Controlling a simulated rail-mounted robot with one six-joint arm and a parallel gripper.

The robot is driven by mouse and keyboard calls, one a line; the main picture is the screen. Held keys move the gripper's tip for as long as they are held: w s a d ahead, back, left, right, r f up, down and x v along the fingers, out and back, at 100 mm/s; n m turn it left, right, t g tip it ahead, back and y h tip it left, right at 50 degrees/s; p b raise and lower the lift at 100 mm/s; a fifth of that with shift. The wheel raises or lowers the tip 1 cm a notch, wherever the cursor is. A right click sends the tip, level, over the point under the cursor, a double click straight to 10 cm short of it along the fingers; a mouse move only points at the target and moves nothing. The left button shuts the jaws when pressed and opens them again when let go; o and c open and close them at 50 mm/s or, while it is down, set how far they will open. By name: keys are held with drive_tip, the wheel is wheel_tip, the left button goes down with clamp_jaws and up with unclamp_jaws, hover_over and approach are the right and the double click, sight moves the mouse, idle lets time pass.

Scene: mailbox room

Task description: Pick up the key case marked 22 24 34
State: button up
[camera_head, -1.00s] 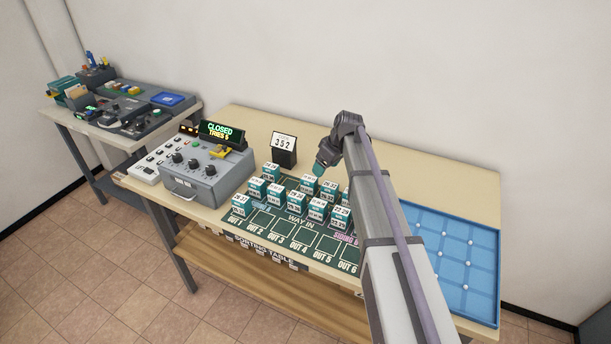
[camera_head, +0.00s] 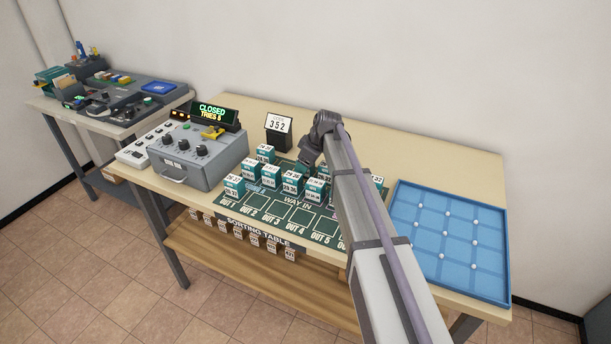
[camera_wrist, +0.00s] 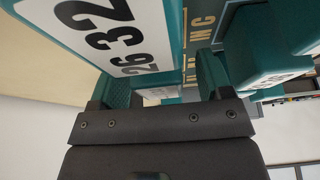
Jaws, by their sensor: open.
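Several teal key cases with white number labels stand on the dark green sorting mat (camera_head: 279,210). In the head view my gripper (camera_head: 303,166) is low among the cases at the back of the group, partly hidden by my arm. In the wrist view my gripper (camera_wrist: 163,84) is open, with teal fingertips apart. A key case with a large label ending in 26 32 (camera_wrist: 118,35) is very close to the fingers; the start of its label is cut off. Another teal case (camera_wrist: 262,62) is at the right. I cannot read 22 24 34 on any case.
A grey control box (camera_head: 197,155) with knobs and a display reading CLOSED stands left of the mat. A sign reading 352 (camera_head: 278,127) stands behind the cases. A blue tray (camera_head: 451,242) with white pegs lies at the right. The back right of the table is clear.

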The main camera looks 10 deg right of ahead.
drive_tip(key=shift+w+a+f, duration=0.1)
drive_tip(key=shift+w+f, duration=0.05)
drive_tip(key=shift+f, duration=0.55)
drive_tip(key=shift+r, duration=0.25)
drive_tip(key=c, duration=1)
